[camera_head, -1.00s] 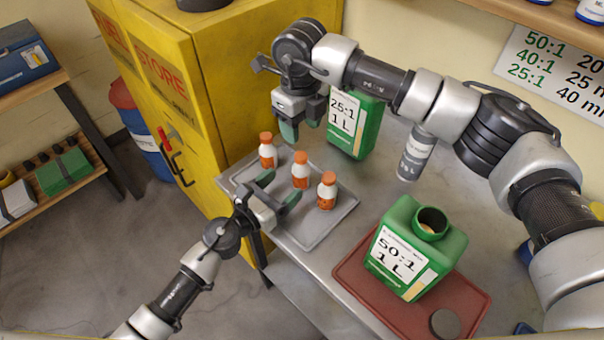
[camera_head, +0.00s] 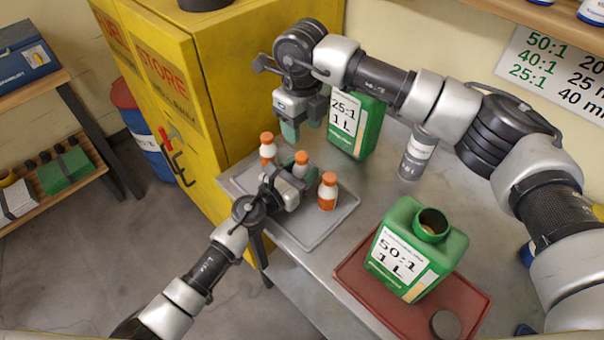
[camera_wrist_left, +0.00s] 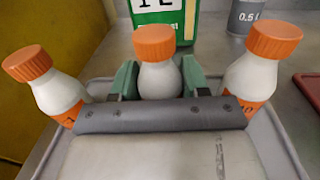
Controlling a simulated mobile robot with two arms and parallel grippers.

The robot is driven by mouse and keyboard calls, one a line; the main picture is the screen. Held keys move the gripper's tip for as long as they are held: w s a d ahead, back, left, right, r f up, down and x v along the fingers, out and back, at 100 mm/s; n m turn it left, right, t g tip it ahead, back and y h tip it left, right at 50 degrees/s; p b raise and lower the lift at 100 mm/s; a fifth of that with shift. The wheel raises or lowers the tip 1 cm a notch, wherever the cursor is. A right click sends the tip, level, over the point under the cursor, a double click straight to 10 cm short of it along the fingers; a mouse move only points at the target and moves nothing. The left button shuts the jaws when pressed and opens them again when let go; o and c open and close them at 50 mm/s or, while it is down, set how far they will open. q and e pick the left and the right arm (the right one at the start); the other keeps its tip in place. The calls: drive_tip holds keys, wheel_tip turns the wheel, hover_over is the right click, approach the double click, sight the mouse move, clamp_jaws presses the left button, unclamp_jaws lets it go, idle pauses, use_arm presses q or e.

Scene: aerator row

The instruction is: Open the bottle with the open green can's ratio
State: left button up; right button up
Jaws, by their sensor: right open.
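The open green can (camera_head: 415,250) reads 50:1, 1 L; its uncovered mouth faces up. Three small white bottles with orange caps and labels stand on a grey tray (camera_head: 322,232): the left bottle (camera_head: 267,150), the middle bottle (camera_head: 301,162) and the right bottle (camera_head: 327,192). In the left wrist view, the label on the right bottle (camera_wrist_left: 252,85) is only partly readable, and the middle bottle's label is hidden. My left gripper (camera_wrist_left: 160,80) has a finger on each side of the middle bottle (camera_wrist_left: 157,65); contact is unclear. My right gripper (camera_head: 303,122) is open and empty above the table's back.
Another green can (camera_head: 350,128), marked 25:1, stands behind the tray. A grey container (camera_head: 417,156) stands right of it. The open can is on a red tray (camera_head: 462,295) with a dark round cap (camera_head: 445,325). A yellow cabinet (camera_head: 165,80) borders the left side.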

sight(302, 156)
use_arm(q)
clamp_jaws()
use_arm(e)
drive_tip(key=m, duration=0.8)
drive_tip(key=shift+m, duration=0.3)
drive_tip(key=m, duration=0.9)
drive_tip(key=shift+f, duration=4)
